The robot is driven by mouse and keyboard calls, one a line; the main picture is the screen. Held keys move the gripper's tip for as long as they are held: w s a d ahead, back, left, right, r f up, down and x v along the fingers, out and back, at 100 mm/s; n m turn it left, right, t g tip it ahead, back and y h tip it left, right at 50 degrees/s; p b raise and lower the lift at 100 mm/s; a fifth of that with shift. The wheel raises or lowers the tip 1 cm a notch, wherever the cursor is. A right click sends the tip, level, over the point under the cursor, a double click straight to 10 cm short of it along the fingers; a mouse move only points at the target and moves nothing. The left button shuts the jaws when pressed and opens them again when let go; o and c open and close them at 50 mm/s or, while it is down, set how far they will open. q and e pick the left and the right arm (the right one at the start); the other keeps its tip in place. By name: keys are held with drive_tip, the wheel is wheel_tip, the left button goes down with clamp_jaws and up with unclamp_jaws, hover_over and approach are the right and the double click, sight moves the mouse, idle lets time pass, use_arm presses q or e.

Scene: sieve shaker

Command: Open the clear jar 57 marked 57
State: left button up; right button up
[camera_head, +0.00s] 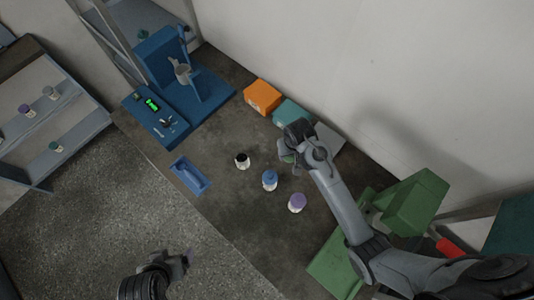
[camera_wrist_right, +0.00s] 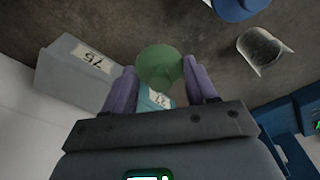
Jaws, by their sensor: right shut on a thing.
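Several small jars stand on the dark bench in the head view: one with a black lid (camera_head: 242,160), one with a blue lid (camera_head: 270,180) and one with a purple lid (camera_head: 297,202). My right gripper (camera_head: 287,154) is at the bench near the boxes. In the right wrist view its fingers (camera_wrist_right: 160,83) are shut on a green round lid (camera_wrist_right: 160,62), one finger on each side. The jar body under it is mostly hidden, and I cannot read a 57 on any jar. My left gripper (camera_head: 186,257) is low over the floor, its opening unclear.
An orange box (camera_head: 262,96), a teal box (camera_head: 288,112) and a grey box (camera_wrist_right: 80,75) line the wall. A blue tray (camera_head: 190,175) lies at the bench's front edge. A blue machine stands back left, a green one (camera_head: 415,203) right.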

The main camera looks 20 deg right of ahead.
drive_tip(key=w+a+f, duration=0.1)
drive_tip(key=w, duration=0.1)
drive_tip(key=w+a+f, duration=0.2)
drive_tip(key=w+a+f+b, duration=0.1)
drive_tip(key=w+a+f, duration=0.1)
drive_tip(key=shift+w+a, duration=0.1)
drive_tip(key=shift+a, duration=0.15)
drive_tip(key=shift+f, duration=1.95)
drive_tip(key=shift+f, duration=0.2)
drive_tip(key=o, duration=1.2)
drive_tip(key=shift+c, duration=0.2)
drive_tip(key=shift+r, duration=0.15)
